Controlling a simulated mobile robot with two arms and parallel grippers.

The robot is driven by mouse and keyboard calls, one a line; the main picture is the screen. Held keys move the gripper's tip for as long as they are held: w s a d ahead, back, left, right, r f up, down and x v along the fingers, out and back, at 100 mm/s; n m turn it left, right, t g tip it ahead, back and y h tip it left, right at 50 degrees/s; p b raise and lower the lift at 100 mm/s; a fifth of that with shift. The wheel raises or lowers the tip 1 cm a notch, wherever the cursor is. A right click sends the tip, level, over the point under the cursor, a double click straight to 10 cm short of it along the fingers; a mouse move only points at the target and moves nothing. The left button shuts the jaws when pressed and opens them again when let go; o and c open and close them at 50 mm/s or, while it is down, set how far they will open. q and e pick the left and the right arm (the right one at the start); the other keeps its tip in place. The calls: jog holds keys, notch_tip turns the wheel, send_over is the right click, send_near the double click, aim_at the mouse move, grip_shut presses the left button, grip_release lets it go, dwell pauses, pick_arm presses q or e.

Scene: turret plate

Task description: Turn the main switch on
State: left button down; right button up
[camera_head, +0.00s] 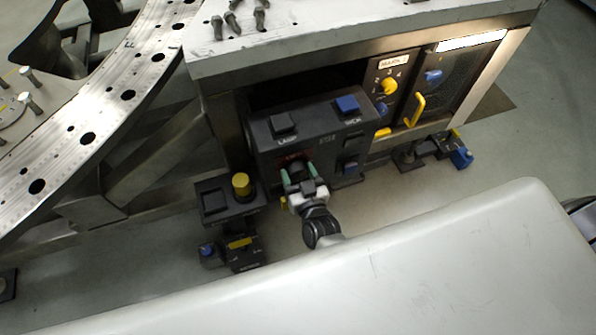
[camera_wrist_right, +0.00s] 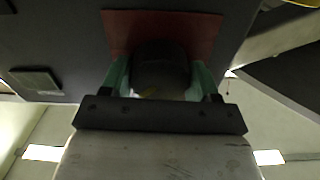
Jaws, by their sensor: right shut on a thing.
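The main switch, a dark round knob (camera_head: 296,168), sits low on the front of a dark control box (camera_head: 320,118). A red plate (camera_wrist_right: 207,32) lies behind the knob, which shows up close in the right wrist view (camera_wrist_right: 160,68). My right gripper (camera_head: 299,181) has its green fingers on both sides of the knob and is shut on it. In the right wrist view the fingers (camera_wrist_right: 160,82) flank the knob. Which way the knob points I cannot tell. My left gripper is not in view.
The box also bears a dark button (camera_head: 283,122) and a blue button (camera_head: 347,104). A pedestal with a yellow knob (camera_head: 241,183) stands close left of my gripper. A panel with a yellow dial (camera_head: 389,86) and a yellow handle (camera_head: 415,108) is to the right.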

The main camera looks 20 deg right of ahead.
jog(key=m, duration=0.3)
jog(key=shift+m, duration=0.3)
jog(key=m, duration=0.4)
jog(key=shift+m, duration=0.4)
jog(key=o, duration=0.9)
jog(key=s, duration=1)
jog(key=shift+s+d, duration=0.2)
jog(key=shift+s, duration=0.2)
